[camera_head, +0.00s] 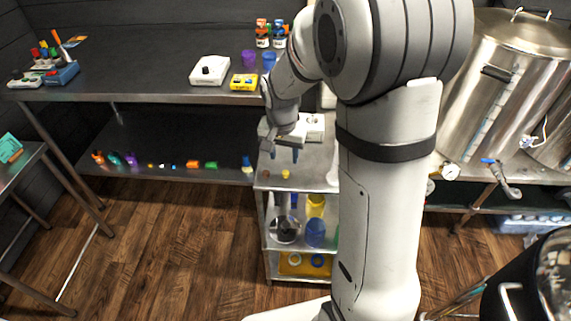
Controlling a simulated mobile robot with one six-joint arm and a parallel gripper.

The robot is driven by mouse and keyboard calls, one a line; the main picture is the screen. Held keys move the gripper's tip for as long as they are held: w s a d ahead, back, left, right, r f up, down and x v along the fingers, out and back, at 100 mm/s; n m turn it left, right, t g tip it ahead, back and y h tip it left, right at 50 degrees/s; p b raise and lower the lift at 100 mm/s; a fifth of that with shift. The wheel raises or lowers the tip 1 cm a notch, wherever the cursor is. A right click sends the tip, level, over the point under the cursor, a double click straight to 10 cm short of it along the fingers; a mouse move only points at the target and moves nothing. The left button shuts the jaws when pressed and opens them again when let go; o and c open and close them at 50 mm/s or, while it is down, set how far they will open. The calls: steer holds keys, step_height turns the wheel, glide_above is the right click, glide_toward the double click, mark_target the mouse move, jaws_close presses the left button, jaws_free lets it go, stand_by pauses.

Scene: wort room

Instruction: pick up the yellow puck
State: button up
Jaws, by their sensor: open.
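A small yellow puck (285,174) lies on the top shelf of a metal cart (318,184), near its front left part. A smaller brownish-orange piece (265,174) lies just left of it. My gripper (284,155) points down above the cart top, behind and a little above the yellow puck. Its two blue fingertips are apart and hold nothing that I can see. My arm hides the right side of the cart.
A white device (312,127) sits at the back of the cart top. A long steel table (150,92) behind holds a white scale (209,70), a yellow meter (243,82) and cups. Its lower shelf (140,140) carries small coloured items. Large steel kettles (508,75) stand at right.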

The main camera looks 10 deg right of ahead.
mark_target(286, 173)
steer(key=f, duration=0.5)
steer(key=w+f, duration=0.1)
steer(key=f, duration=0.1)
steer(key=shift+d+f, duration=0.35)
steer(key=shift+c, duration=0.4)
jaws_close()
